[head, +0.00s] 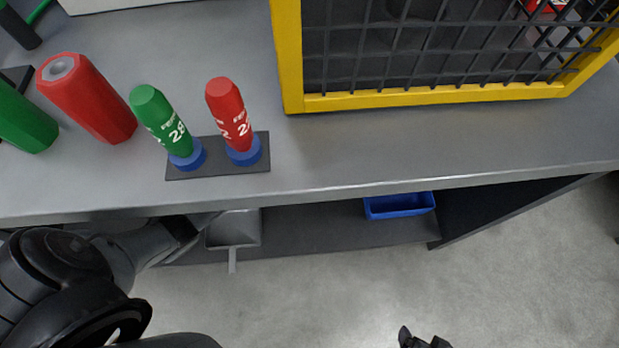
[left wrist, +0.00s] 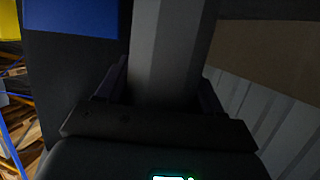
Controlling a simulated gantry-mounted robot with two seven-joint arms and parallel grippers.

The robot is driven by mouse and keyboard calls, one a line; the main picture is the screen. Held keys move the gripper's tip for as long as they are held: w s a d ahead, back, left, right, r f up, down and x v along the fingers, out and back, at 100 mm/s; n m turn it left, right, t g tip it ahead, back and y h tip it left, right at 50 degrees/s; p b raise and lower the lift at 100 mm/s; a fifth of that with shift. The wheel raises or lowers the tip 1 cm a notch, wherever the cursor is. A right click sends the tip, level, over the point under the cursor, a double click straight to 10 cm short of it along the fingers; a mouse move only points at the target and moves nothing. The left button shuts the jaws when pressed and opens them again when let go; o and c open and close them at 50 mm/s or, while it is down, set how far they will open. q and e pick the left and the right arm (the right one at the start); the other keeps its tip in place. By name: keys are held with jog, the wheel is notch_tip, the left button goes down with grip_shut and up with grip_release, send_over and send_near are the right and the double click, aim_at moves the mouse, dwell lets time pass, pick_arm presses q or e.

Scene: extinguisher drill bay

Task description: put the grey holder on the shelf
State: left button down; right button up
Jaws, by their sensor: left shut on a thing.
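The grey holder (head: 234,228) is a shallow grey piece with a thin stem pointing down in the head view. It shows below the counter's front edge, over the dark lower shelf (head: 325,238); whether it touches the shelf I cannot tell. My left gripper (head: 205,222) is at the holder's left side. In the left wrist view (left wrist: 165,95) its fingers are shut on a grey body, the holder (left wrist: 172,45). My right gripper (head: 425,341) shows only its dark tips at the bottom edge, away from the holder, and its opening is unclear.
A blue bin (head: 399,205) stands on the shelf to the right. The counter (head: 370,150) overhangs the shelf. On it are red and green cylinders, a dark base (head: 218,172) bearing two numbered ones, and a yellow-framed mesh cage (head: 430,100).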

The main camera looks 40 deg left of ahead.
pick_arm(q)
jog(key=shift+w+a, duration=0.2)
jog(key=shift+a, duration=0.1)
notch_tip(320, 180, down, 4)
jog(key=b, duration=0.3)
jog(key=shift+f+b, duration=0.1)
jog(key=shift+b, duration=0.3)
jog(key=shift+c, duration=0.8)
grip_release()
jog(key=shift+f, duration=0.15)
